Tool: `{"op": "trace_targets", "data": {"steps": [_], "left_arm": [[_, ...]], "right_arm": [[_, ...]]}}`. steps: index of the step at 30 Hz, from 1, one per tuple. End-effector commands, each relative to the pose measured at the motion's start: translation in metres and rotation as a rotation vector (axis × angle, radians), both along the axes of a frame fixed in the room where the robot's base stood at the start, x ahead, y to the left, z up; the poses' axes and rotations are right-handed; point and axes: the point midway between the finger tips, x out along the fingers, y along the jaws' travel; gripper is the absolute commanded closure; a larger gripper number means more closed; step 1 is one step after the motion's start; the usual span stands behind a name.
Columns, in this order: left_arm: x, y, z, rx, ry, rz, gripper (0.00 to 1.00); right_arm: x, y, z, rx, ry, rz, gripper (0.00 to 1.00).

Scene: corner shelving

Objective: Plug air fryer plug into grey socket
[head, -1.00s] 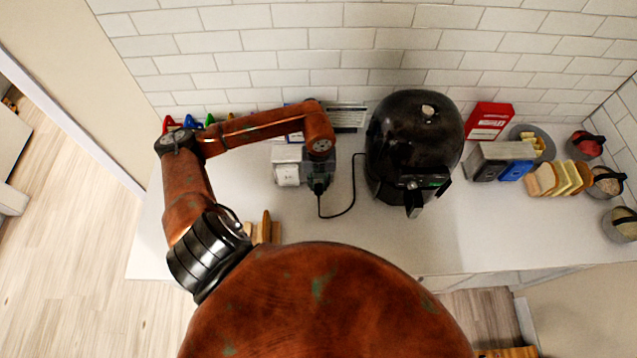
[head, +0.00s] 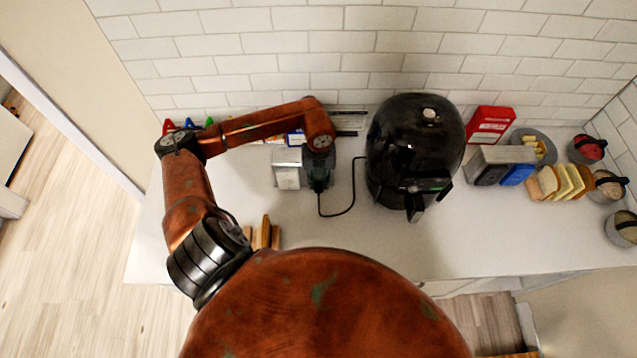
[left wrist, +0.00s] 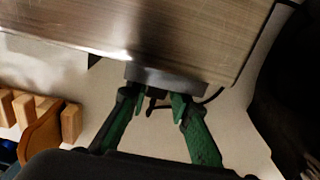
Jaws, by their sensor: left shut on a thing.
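The black air fryer (head: 415,150) stands on the counter, right of my left arm. Its dark cord (head: 352,195) loops to my left gripper (head: 319,186), which points down in front of the wall. In the left wrist view the green fingers (left wrist: 160,104) are shut on the plug, which is mostly hidden between them; the cord leaves on the right. A grey block (left wrist: 165,80) sits just beyond the fingertips, against a brushed metal box (left wrist: 150,35). I cannot tell whether this block is the grey socket, or whether the plug touches it. My right gripper is out of view.
A pale box (head: 288,172) stands left of the gripper. Wooden blocks (head: 263,234) are at the counter's front left. A toaster (head: 500,163), bread slices (head: 560,181), a red box (head: 490,124) and bowls (head: 608,186) are to the right.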

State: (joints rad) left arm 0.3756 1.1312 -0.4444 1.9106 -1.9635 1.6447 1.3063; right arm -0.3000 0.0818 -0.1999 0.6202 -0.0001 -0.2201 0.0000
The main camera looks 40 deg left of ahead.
Motion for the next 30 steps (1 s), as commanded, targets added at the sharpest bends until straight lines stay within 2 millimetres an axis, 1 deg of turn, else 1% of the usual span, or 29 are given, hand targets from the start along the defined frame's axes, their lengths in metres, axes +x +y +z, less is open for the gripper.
{"op": "trace_targets", "data": {"steps": [7, 8, 16, 17, 30], "left_arm": [[0.0047, 0.0038, 0.0002, 0.001, -0.002, 0.002, 1.0], [0.0047, 0.0039, 0.0003, 0.001, -0.002, 0.002, 0.8], [0.0056, 0.0041, 0.0008, 0.002, -0.005, 0.002, 0.61], [0.0057, 0.004, 0.0008, 0.001, -0.006, 0.002, 0.6], [0.0074, 0.0035, 0.0015, 0.0, -0.011, 0.003, 0.6]], "right_arm": [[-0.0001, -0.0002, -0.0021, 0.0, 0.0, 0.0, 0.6], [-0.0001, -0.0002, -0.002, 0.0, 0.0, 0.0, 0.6], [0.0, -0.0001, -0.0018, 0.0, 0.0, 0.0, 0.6], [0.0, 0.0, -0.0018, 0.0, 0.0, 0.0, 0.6], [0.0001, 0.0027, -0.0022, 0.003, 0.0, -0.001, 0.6]]}}
